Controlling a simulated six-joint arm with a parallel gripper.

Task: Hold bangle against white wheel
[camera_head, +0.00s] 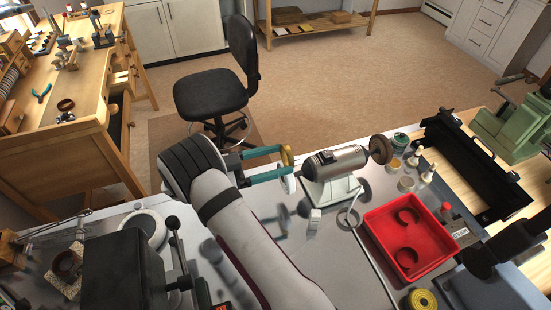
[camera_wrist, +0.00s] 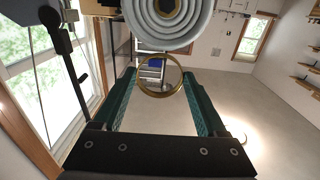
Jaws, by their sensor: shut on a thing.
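The gold bangle (camera_head: 287,156) is held between the teal fingertips of my gripper (camera_head: 284,161) in the head view. In the wrist view the bangle (camera_wrist: 160,96) is a thin ring, with a fingertip of my gripper (camera_wrist: 160,74) at each side. The white wheel (camera_head: 289,184) is on the left end of the silver polishing motor (camera_head: 337,163), right by the fingertips. In the wrist view the round white wheel (camera_wrist: 165,36) fills the top, and the bangle's upper edge meets its lower rim. I cannot tell whether they touch or only overlap in view.
A brown wheel (camera_head: 380,149) is on the motor's right end. A red tray (camera_head: 398,263) with dark curved pieces stands right of the motor, with small jars and bottles (camera_head: 426,175) behind it. A black chair (camera_head: 212,95) stands beyond the bench. A wooden workbench (camera_head: 62,150) is at left.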

